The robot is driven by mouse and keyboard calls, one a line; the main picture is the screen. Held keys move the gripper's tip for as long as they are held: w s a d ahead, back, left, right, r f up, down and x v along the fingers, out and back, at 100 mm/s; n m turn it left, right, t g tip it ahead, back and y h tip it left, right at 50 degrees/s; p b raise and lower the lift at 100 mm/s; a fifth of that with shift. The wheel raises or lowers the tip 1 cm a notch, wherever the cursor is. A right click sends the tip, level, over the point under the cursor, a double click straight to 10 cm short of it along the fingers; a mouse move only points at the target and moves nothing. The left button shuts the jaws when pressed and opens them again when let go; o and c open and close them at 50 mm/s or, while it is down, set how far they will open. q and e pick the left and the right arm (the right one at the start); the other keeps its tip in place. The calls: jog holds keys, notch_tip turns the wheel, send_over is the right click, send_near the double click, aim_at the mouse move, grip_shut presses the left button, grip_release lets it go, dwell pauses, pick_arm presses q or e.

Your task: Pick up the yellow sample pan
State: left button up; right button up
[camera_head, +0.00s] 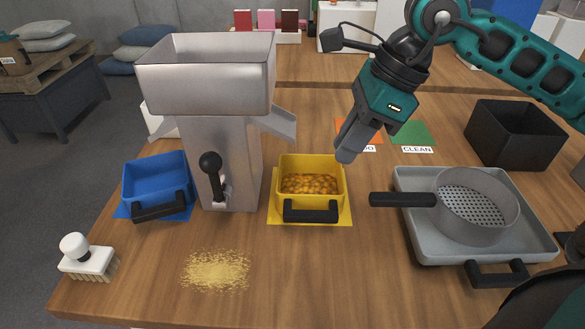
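The yellow sample pan (311,164) stands upright on a yellow mat (342,219) in the middle of the wooden table. It holds a layer of orange-brown grains (310,184), and its black handle (310,209) faces me. My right gripper (347,150) reaches in from the upper right and points down. Its grey fingertips appear just beyond the pan's right back corner, with no visible grip on it. The fingers overlap in this view, so I cannot tell their opening. My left gripper is not in view.
A metal hopper machine (208,90) with a side spout stands left of the pan, beside a blue pan (156,178). A grey tray (417,240) holding a sieve (475,222) is right. Spilled grain (217,269) and a brush (88,258) lie in front. A black bin (518,140) stands back right.

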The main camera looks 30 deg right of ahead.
aim_at(316, 199)
jog(key=x, duration=0.7)
jog(key=shift+f+b, duration=0.2)
jog(key=shift+b, duration=0.1)
jog(key=shift+s+x, duration=0.15)
jog(key=shift+x, duration=1.25)
jog(key=shift+s+x, duration=0.1)
jog(key=shift+x, duration=1.25)
jog(key=shift+d+f, duration=0.1)
grip_shut()
